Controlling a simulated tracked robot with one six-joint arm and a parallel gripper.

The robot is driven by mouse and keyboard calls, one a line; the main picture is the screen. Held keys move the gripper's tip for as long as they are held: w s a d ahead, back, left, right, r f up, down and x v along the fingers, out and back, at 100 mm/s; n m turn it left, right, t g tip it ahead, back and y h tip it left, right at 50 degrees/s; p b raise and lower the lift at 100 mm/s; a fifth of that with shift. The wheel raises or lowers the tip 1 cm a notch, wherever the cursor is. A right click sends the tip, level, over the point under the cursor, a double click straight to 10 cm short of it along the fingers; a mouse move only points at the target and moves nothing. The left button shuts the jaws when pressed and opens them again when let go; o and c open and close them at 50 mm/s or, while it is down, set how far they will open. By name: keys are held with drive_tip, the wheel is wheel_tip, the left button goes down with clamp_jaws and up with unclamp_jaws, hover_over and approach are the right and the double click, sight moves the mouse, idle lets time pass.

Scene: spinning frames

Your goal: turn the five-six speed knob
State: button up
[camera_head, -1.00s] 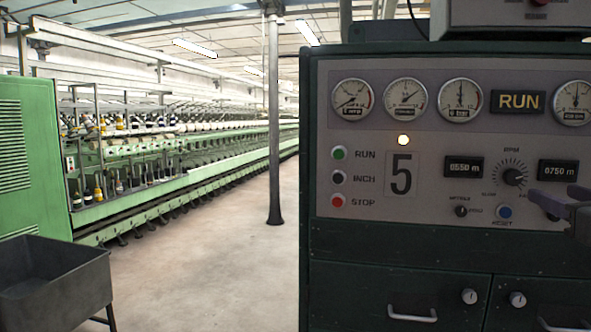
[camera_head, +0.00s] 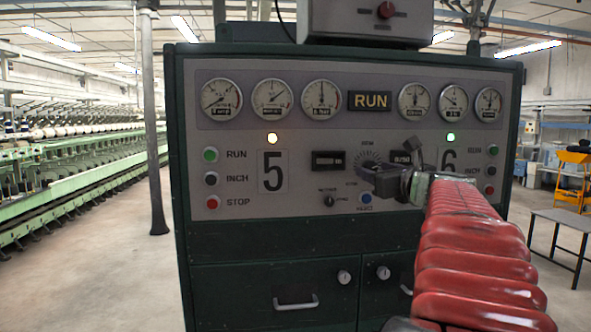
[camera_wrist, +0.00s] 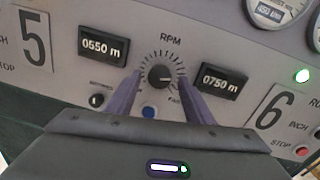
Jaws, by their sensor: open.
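The speed knob (camera_wrist: 159,75) is a small round black knob under the RPM label, between the panel's 5 and 6 sections. Its tick scale (camera_head: 368,158) shows in the head view, where my gripper hides most or all of the knob. My gripper (camera_head: 368,177) is in front of the panel, at the end of my red-sleeved arm. In the wrist view its two purple-grey fingers (camera_wrist: 160,84) are open, one on each side of the knob's lower part. I cannot tell whether they touch the knob or panel.
The grey panel (camera_head: 235,183) carries gauges, a RUN sign (camera_head: 370,101), and red, black and green buttons. A blue reset button (camera_wrist: 149,111) is just below the knob. Counters flank it. Drawers (camera_head: 260,300) are underneath. Open floor lies to the left.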

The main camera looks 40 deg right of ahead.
drive_tip(key=shift+w+d, duration=0.2)
drive_tip(key=shift+w, duration=0.25)
drive_tip(key=c, duration=1)
